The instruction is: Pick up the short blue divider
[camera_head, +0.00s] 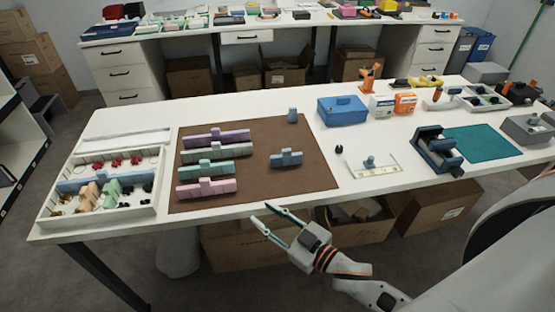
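The short blue divider (287,158) lies on the right part of the brown mat (255,190), with a small raised block on its top. My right gripper (261,212) is at the table's front edge, in front of and a little left of the divider. Its two fingers are spread apart with nothing between them, clear of the divider. A longer blue divider (75,186) lies across the white tray (150,212) at the left. My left gripper is not in view.
Purple (240,136), grey (238,154), green (190,171) and pink (222,187) dividers lie left of the short blue one. A blue box (342,110) and a blue vise-like fixture (437,152) stand farther right.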

